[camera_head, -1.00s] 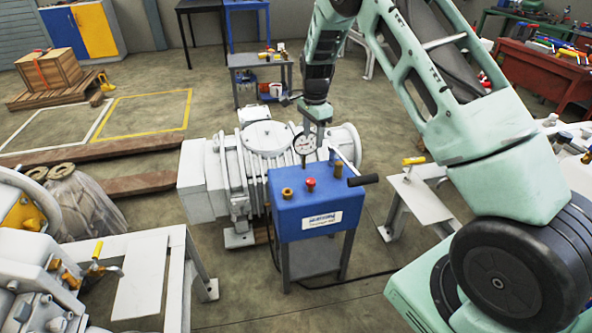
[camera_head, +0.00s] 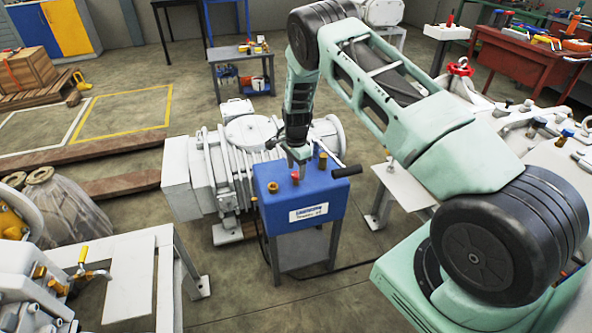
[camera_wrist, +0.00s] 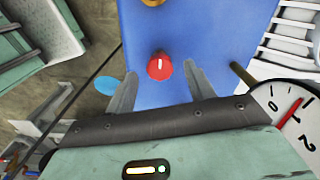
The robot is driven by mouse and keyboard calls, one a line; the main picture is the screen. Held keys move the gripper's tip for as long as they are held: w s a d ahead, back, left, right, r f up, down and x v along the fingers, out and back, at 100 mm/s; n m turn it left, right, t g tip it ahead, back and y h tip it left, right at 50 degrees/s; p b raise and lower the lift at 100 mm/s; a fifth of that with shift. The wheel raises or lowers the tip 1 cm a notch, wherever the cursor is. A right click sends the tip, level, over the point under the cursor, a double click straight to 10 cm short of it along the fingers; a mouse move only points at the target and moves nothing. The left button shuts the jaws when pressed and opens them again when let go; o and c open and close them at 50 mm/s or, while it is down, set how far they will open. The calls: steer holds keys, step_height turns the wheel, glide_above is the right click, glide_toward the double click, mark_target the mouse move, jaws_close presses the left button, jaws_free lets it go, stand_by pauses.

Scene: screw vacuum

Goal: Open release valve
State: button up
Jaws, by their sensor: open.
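The blue pump box (camera_head: 325,200) stands on a grey stand in front of the white machine. A red knob (camera_head: 295,177) sits on its top, between a brass knob (camera_head: 273,187) and a brass post (camera_head: 322,161). No label marks which part is the release valve. My gripper (camera_head: 300,166) points down close above the box top, near the red knob. In the wrist view, the red knob (camera_wrist: 160,66) with a white mark appears between the tips of my two open, empty fingers (camera_wrist: 161,72). I cannot tell how far below the tips it is.
A dial gauge (camera_wrist: 290,118) is close to my gripper's right side in the wrist view. A black-gripped lever (camera_head: 347,171) sticks out right of the box. The white machine (camera_head: 215,165) is close behind. Open floor lies at the front.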

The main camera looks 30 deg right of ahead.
steer(key=shift+f, duration=0.7)
steer(key=c, duration=1)
steer(key=shift+o, duration=0.2)
